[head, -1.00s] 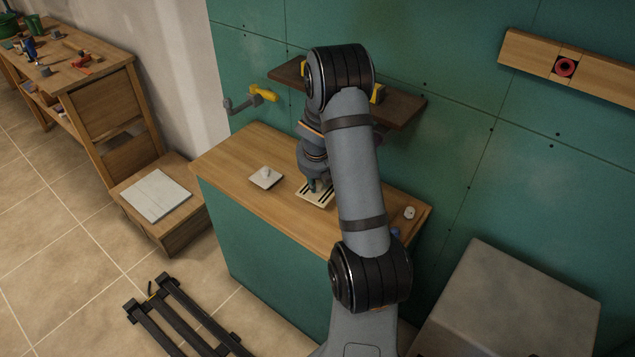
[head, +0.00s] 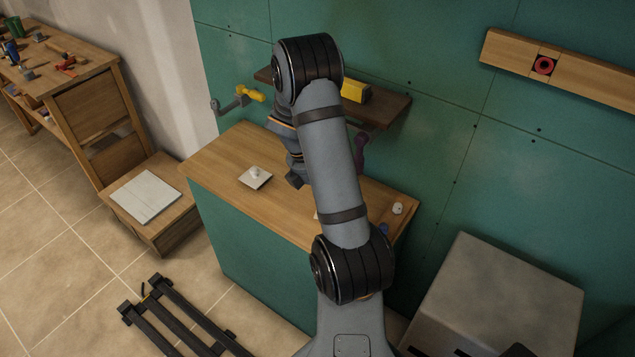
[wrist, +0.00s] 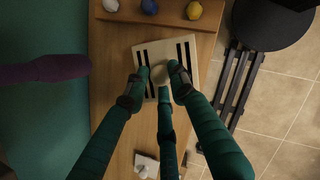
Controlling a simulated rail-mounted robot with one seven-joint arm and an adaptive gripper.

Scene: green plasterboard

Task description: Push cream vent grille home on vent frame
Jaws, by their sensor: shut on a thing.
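The cream vent grille (wrist: 165,49) is a square plate with dark slots along two sides and a pale knob in the middle. In the wrist view my gripper (wrist: 160,76) has its three green fingers closed around that knob. The grille lies over or just above the wooden counter; its height is unclear. In the head view my arm hides the fingers and nearly all of the grille. I cannot make out a separate vent frame, nor whether the grille is seated on one.
A white plate with a knob (head: 255,177) lies on the wooden counter (head: 222,160) to the left. A white knob-like piece (head: 398,208) and a blue one (head: 384,229) are at the right end. A dark shelf (head: 390,112) overhangs the back, with a purple item (head: 360,152) below it.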

